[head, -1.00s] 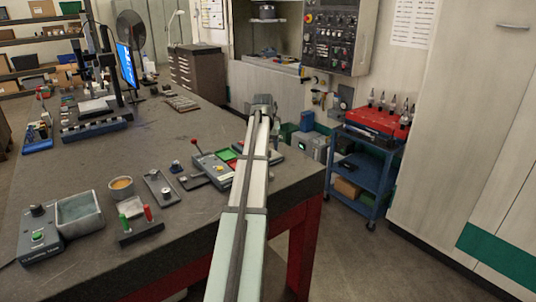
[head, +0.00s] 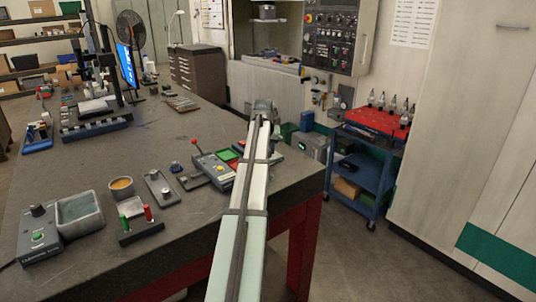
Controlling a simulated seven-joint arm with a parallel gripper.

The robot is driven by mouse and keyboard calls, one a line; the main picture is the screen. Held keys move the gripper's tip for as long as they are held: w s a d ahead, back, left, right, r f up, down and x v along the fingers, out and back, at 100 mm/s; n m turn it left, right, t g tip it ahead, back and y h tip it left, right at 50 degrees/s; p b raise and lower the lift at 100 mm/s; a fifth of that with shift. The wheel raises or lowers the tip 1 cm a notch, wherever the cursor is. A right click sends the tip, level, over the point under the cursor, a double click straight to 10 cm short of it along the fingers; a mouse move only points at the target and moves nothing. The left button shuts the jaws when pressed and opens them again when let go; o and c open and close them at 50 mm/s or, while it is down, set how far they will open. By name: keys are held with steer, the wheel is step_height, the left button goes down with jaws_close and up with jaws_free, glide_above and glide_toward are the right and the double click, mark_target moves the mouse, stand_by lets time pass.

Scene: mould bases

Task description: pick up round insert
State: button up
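A small round silver piece (head: 165,191) sits on a flat grey plate (head: 156,180) on the bench, left of my arm. It may be the round insert, but it is too small to be sure. A small dark-blue round piece (head: 176,167) stands behind it, near another low grey plate (head: 194,182). My arm reaches forward over the right part of the bench. My gripper (head: 264,106) is at its far end, beyond these pieces and apart from them. Its fingers cannot be made out, so its opening and anything in it are hidden.
A control box with a red-knobbed lever (head: 209,165) and a green tray (head: 227,155) lie beside my arm. A grey bin (head: 79,222), an orange-filled cup (head: 121,188) and a stand with green and red handles (head: 141,229) are nearer left. The bench middle (head: 130,150) is mostly clear.

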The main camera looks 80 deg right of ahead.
jaws_close()
step_height(320, 180, up, 9)
steer(key=shift+f, duration=0.1)
steer(key=w+d+f+m, duration=0.1)
steer(key=w+f+m, duration=0.1)
steer(key=w, duration=0.7)
steer(key=w+d+f+m+g, duration=0.1)
steer(key=w+f+m, duration=0.1)
steer(key=w, duration=0.7)
steer(key=shift+f+g, duration=0.3)
